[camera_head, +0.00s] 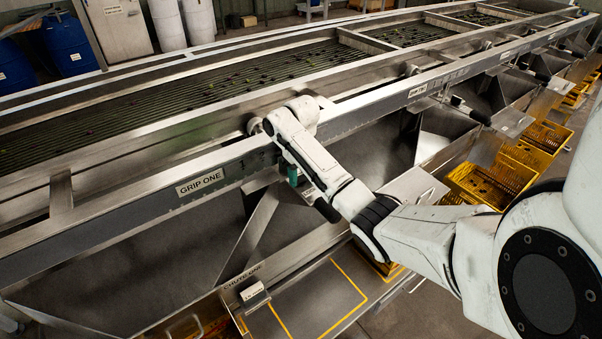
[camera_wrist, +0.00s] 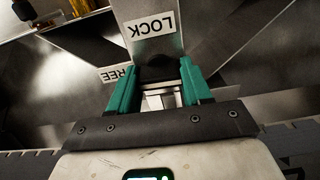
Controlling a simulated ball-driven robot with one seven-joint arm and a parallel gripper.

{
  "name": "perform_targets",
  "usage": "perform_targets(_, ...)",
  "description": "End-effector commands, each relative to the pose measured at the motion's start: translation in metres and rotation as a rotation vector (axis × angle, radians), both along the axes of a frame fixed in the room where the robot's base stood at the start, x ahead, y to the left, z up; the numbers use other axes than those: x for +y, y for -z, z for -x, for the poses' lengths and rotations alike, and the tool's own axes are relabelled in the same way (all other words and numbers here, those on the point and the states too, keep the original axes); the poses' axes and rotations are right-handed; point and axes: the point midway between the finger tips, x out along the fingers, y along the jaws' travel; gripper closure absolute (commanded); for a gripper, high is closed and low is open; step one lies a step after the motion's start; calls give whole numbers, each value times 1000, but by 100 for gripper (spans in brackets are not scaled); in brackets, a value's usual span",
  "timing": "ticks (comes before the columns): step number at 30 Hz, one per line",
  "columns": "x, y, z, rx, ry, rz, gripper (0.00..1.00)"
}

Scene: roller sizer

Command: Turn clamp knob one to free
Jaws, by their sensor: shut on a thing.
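My gripper (camera_wrist: 161,88) has teal fingers, seen at the bottom of the wrist view on either side of a dark knob (camera_wrist: 160,73). The fingers are shut on this knob. A LOCK label (camera_wrist: 151,25) reads upside down on the metal plate just beyond it. A second label (camera_wrist: 117,73), at the left finger, shows only "REE"; its first letter is hidden. In the head view my gripper (camera_head: 293,176) shows as a bit of teal under the machine's front rail, and the knob is hidden there.
The GRIP ONE plate (camera_head: 200,182) is on the front rail (camera_head: 120,215), left of my arm. Chute one's label (camera_head: 243,277) is below. Sloping metal panels lie close around the gripper. Yellow crates (camera_head: 480,185) stand to the right.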

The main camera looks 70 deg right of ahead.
Motion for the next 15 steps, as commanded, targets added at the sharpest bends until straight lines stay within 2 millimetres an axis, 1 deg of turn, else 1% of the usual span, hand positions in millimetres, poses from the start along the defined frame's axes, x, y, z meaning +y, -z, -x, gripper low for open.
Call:
perform_targets(4,0,-1,0,1,-47,1,82)
perform_targets(11,0,-1,0,0,-51,1,82)
perform_targets(12,0,-1,0,0,-51,1,50)
perform_targets(15,0,-1,0,0,-50,1,41)
